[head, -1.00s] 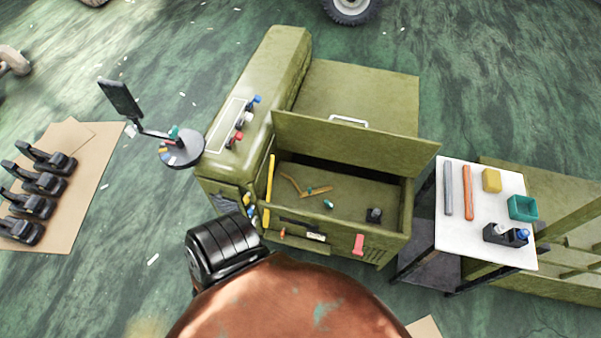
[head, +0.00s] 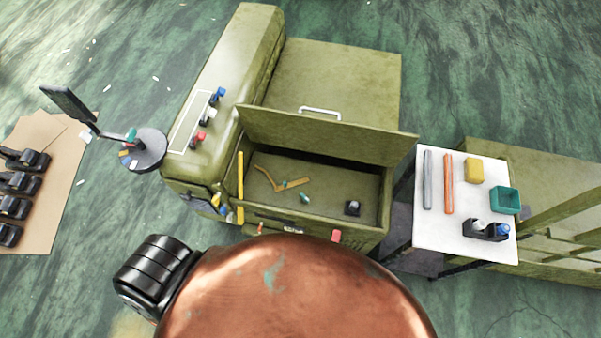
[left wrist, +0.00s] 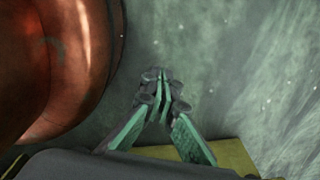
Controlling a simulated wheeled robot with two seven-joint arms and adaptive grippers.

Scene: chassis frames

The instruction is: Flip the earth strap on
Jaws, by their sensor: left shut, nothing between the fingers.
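The olive-green cabinet (head: 335,85) stands in the middle of the head view with its lid raised over an open bay. I cannot tell which part is the earth strap. Blue (head: 218,95), white (head: 207,117) and red (head: 198,139) toggles stand on its top panel. A red handle (head: 336,235) and a small orange one (head: 260,228) show at the front edge, partly hidden by my copper-coloured body. My left gripper (left wrist: 162,88) is shut and empty in the left wrist view, above green floor. My right gripper is not in view.
The bay (head: 330,190) holds small loose parts and a yellow bar (head: 240,187) stands at its left. A round dark tray (head: 148,150) is left of the cabinet. A white-topped table (head: 440,235) with tools stands right. Brown sheets (head: 65,200) with black devices lie far left.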

